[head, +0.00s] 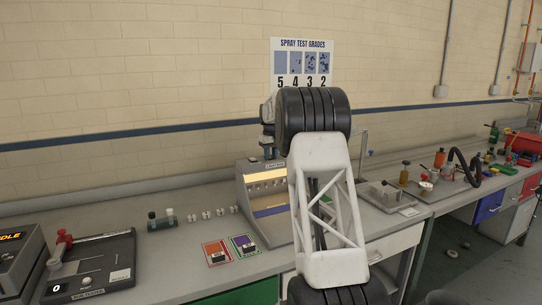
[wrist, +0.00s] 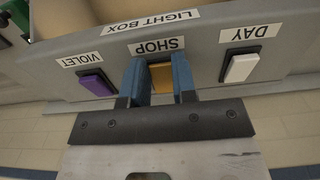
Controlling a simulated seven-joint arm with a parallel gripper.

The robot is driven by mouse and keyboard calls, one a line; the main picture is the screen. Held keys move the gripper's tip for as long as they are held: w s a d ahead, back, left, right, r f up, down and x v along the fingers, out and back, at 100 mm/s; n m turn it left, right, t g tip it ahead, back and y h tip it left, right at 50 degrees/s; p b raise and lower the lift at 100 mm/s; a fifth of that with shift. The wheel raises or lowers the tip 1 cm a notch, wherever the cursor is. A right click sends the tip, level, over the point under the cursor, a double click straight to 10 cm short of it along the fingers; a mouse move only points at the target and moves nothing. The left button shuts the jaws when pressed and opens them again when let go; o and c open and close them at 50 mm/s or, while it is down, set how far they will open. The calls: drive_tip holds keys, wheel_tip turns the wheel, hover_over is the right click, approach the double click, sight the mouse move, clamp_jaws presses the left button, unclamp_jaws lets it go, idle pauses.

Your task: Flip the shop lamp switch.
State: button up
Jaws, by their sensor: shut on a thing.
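The shop lamp switch (wrist: 161,77) is an amber rocker under an upside-down SHOP label (wrist: 157,46) in the wrist view. It is on the front edge of the grey light box (wrist: 108,46). My gripper (wrist: 160,78) has its two blue fingers on either side of the switch, shut on it.
In the wrist view a purple VIOLET switch (wrist: 97,84) is left of the fingers and a white DAY switch (wrist: 239,68) is right. Two colored cards (head: 217,252) lie before the box in the head view.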

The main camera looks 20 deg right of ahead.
drive_tip(key=shift+w, duration=0.1)
drive_tip(key=shift+w+r+g, duration=0.15)
drive_tip(key=shift+g, duration=0.7)
drive_tip(key=shift+w+r+g, duration=0.1)
drive_tip(key=shift+g, duration=0.75)
drive_tip(key=o, duration=0.9)
drive_tip(key=shift+v, duration=3.85)
drive_tip(key=shift+r, duration=0.1)
